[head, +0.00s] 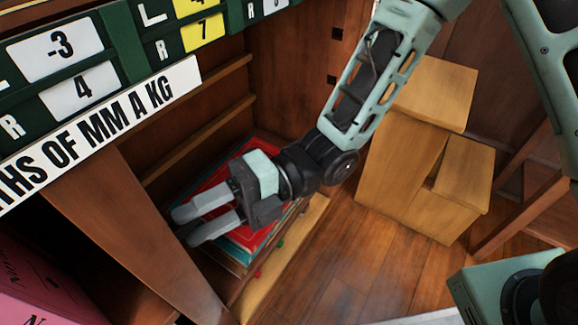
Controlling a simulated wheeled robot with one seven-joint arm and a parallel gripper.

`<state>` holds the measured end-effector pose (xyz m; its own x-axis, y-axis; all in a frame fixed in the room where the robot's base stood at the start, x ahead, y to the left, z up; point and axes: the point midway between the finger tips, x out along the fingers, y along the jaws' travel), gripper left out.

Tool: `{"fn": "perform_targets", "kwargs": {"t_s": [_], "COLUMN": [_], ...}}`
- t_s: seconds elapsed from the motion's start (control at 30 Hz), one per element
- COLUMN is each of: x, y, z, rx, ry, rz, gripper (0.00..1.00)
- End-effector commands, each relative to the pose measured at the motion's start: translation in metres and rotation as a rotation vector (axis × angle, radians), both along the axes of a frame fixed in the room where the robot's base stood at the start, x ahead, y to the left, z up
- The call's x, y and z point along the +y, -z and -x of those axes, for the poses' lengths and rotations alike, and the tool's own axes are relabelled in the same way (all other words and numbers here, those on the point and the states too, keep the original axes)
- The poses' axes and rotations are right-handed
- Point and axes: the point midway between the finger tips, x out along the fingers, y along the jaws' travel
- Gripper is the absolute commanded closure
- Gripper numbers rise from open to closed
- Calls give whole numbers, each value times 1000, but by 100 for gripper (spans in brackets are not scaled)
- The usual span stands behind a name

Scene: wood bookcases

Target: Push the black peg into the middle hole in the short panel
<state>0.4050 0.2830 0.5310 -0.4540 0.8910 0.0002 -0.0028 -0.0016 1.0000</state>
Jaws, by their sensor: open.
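My gripper (182,227) is open, with its two pale fingers apart and pointing left over the books in the low bookcase bay. Nothing shows between the fingers. A narrow light-wood panel (287,262) lies along the front of this bay, to the right of and below my gripper. A small red peg (258,273) and a small green peg (281,244) show along its inner edge. I cannot make out a black peg or a middle hole; my gripper and wrist cover part of this area. I cannot tell for certain that this is the short panel.
Red and teal books (237,252) lie stacked under my gripper. A brown upright (135,235) stands left of it, with a green scoreboard (60,60) above. Dark square openings (331,79) mark the back wood panel. Wooden blocks (425,150) stand right; the wood floor (345,265) between is clear.

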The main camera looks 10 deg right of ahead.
Motion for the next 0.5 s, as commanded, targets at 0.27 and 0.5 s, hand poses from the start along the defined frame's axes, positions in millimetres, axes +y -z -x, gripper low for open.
{"fn": "perform_targets", "kwargs": {"t_s": [0.27, 0.5], "x": [-55, -104], "y": [-5, -4], "z": [-29, -54], "rx": [1, 1], "ry": [7, 6], "rz": [0, 0], "gripper": [57, 57]}}
